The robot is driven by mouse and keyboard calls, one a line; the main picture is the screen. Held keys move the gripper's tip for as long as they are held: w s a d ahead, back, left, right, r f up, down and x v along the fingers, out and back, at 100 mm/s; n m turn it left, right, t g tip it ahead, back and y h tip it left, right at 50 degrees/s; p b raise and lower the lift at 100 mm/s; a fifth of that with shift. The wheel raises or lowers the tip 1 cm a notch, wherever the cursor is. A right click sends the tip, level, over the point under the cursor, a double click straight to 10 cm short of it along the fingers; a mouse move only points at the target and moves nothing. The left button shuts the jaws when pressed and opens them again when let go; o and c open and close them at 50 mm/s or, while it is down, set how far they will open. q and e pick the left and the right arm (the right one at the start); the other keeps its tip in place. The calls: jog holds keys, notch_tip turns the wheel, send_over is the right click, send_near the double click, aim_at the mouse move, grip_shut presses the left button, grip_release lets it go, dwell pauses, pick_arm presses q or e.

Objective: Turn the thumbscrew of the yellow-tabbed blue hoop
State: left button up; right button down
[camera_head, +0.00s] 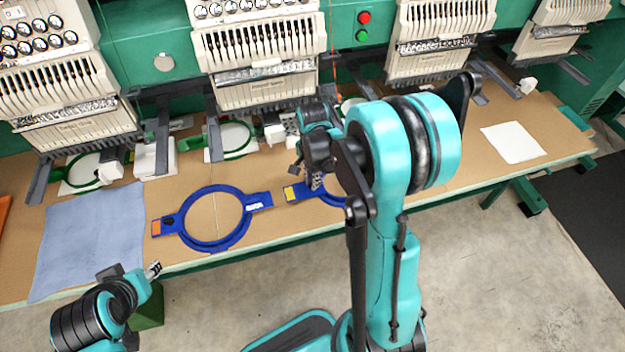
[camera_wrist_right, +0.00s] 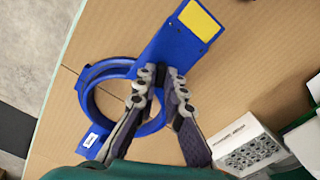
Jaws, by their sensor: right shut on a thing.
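The yellow-tabbed blue hoop (camera_head: 330,191) lies on the table, mostly hidden behind my right arm. In the right wrist view its ring (camera_wrist_right: 87,92), blue bracket (camera_wrist_right: 172,45) and yellow tab (camera_wrist_right: 202,20) show. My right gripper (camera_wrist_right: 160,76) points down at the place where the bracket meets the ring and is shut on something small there. The thumbscrew itself is hidden between the fingertips. In the head view the right gripper (camera_head: 315,182) is beside the yellow tab. My left gripper (camera_head: 153,269) is off the table's front edge, too small to read its jaws.
An orange-tabbed blue hoop (camera_head: 186,225) lies to the left. A blue cloth (camera_head: 88,235) covers the table's left part, and a white sheet (camera_head: 513,142) lies at right. Embroidery heads (camera_head: 258,60) line the back. A white perforated box (camera_wrist_right: 247,145) stands near the right gripper.

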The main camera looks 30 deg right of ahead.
jog(key=n, duration=0.5)
jog(key=shift+n, duration=0.3)
jog(key=n, duration=1.2)
jog(key=shift+n+b, duration=0.3)
jog(key=shift+b, duration=0.05)
jog(key=n, duration=0.5)
jog(key=shift+n, duration=0.4)
jog(key=c, duration=1.6)
grip_release()
notch_tip(320, 180, up, 12)
